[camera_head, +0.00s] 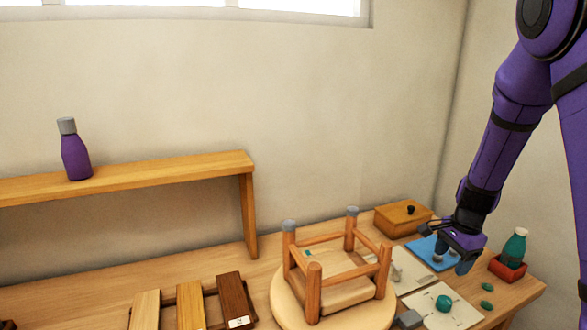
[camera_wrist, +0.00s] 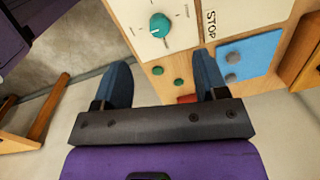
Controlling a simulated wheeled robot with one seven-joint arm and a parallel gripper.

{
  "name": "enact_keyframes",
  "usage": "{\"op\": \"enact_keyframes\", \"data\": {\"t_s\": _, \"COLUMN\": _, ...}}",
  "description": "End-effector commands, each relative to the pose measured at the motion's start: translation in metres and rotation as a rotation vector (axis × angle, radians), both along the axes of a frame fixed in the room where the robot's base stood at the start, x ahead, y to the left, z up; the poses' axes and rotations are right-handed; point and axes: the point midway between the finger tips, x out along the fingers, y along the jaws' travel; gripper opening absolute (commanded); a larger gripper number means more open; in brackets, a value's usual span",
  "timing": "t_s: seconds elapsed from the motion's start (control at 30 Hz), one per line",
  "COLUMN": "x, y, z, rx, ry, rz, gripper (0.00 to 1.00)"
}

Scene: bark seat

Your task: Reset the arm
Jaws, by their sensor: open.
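My gripper (camera_head: 452,260) hangs from the purple arm over the right end of the wooden bench (camera_head: 80,292), close to a blue mat (camera_head: 424,244). In the wrist view my gripper (camera_wrist: 160,80) has its two blue fingers wide apart, with nothing between them. Between and beyond the fingers that view shows two green pads (camera_wrist: 157,70), part of a red holder (camera_wrist: 187,99) and a panel with a teal dial (camera_wrist: 160,25). The blue mat (camera_wrist: 262,52) with grey pieces on it is right of the fingers.
An upturned stool (camera_head: 335,265) stands left of my gripper. A wooden box (camera_head: 403,217) is behind it, and a green bottle (camera_head: 515,245) stands in a red holder (camera_head: 507,268) to the right. A purple bottle (camera_head: 75,155) is on the shelf (camera_head: 150,174). Wood samples (camera_head: 190,306) lie in front.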

Motion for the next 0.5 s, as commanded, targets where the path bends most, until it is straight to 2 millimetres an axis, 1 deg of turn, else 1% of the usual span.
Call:
{"op": "enact_keyframes", "data": {"t_s": 0.03, "x": -0.004, "y": 0.007, "z": 0.019, "rx": 0.012, "ry": -0.026, "rz": 0.047, "gripper": 0.66}}
{"op": "enact_keyframes", "data": {"t_s": 0.1, "x": -0.011, "y": 0.016, "z": 0.040, "rx": 0.024, "ry": -0.053, "rz": 0.119, "gripper": 0.66}}
{"op": "enact_keyframes", "data": {"t_s": 0.27, "x": -0.031, "y": 0.036, "z": 0.086, "rx": 0.037, "ry": -0.115, "rz": 0.284, "gripper": 0.66}}
{"op": "enact_keyframes", "data": {"t_s": 0.3, "x": -0.037, "y": 0.040, "z": 0.097, "rx": 0.037, "ry": -0.131, "rz": 0.325, "gripper": 0.66}}
{"op": "enact_keyframes", "data": {"t_s": 0.37, "x": -0.046, "y": 0.047, "z": 0.113, "rx": 0.034, "ry": -0.155, "rz": 0.388, "gripper": 0.66}}
{"op": "enact_keyframes", "data": {"t_s": 0.5, "x": -0.070, "y": 0.060, "z": 0.147, "rx": 0.016, "ry": -0.207, "rz": 0.531, "gripper": 0.66}}
